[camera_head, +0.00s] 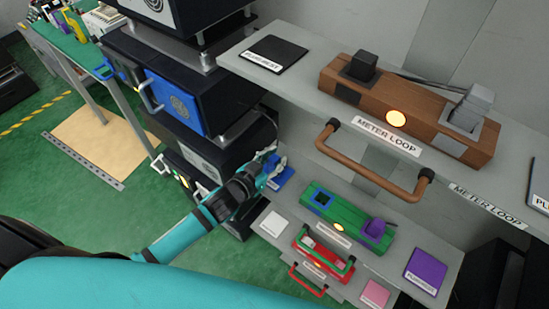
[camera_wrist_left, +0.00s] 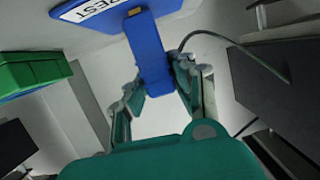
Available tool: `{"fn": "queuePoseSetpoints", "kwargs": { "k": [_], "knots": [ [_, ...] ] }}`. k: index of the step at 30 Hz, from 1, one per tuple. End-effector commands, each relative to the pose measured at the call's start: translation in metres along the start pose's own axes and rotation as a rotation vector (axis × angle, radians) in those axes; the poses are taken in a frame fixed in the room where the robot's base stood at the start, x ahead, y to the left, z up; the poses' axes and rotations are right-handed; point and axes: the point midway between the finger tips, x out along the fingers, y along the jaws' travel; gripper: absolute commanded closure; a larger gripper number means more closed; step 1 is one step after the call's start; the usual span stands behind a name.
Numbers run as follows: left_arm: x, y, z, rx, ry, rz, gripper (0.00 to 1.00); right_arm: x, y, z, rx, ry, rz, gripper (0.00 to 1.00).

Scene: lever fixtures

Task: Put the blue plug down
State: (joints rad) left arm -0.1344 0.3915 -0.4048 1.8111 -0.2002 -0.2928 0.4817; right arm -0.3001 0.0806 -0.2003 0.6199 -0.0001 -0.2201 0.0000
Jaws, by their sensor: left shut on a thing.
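My left gripper (camera_head: 270,163) is at the left end of the lower shelf. In the left wrist view its fingers (camera_wrist_left: 158,88) are shut on the blue plug (camera_wrist_left: 151,55). The blue rest pad (camera_wrist_left: 95,8) with a white label lies just beyond the plug; I cannot tell whether they touch. In the head view the blue pad (camera_head: 283,179) shows beside the fingers, while the plug is mostly hidden by the gripper. The green fixture (camera_head: 345,220) has an empty blue-rimmed socket (camera_head: 322,198) and a purple plug (camera_head: 376,230). My right gripper is out of view.
A wooden meter loop fixture (camera_head: 410,108) stands on the upper shelf, with a brown handle (camera_head: 370,170) below it. A red fixture (camera_head: 322,252), a white pad (camera_head: 273,223) and a purple pad (camera_head: 426,271) are lower down. Dark cabinets (camera_head: 190,90) stand left.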

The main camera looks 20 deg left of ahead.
Motion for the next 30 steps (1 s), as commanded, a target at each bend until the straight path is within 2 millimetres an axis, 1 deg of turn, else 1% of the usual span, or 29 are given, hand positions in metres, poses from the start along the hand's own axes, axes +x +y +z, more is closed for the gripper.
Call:
{"fn": "queuePoseSetpoints", "kwargs": {
  "k": [1, 2, 7, 16, 19, 23, 27, 30],
  "knots": [
    [0.001, 0.0, 0.002, 0.0, 0.0, 0.0, 1.0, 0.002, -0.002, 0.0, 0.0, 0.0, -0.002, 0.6],
    [0.001, 0.0, 0.003, 0.0, -0.001, 0.0, 0.75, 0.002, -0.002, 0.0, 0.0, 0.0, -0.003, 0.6],
    [0.0, 0.0, 0.002, 0.0, -0.001, 0.0, 0.54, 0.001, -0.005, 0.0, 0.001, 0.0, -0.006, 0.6],
    [0.0, 0.0, -0.001, 0.001, 0.0, 0.0, 0.54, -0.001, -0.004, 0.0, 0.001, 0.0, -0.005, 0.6],
    [-0.009, 0.0, 0.001, 0.0, -0.001, 0.0, 0.54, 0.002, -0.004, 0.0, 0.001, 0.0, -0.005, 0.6],
    [-0.032, 0.0, 0.002, 0.001, -0.002, 0.001, 0.54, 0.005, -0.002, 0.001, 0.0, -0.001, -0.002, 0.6],
    [-0.064, 0.001, 0.003, 0.001, -0.004, 0.001, 0.54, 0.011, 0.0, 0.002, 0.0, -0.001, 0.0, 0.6],
    [-0.084, 0.0, 0.003, 0.0, -0.004, 0.0, 0.54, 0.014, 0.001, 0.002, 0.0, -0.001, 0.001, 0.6]
  ]
}}
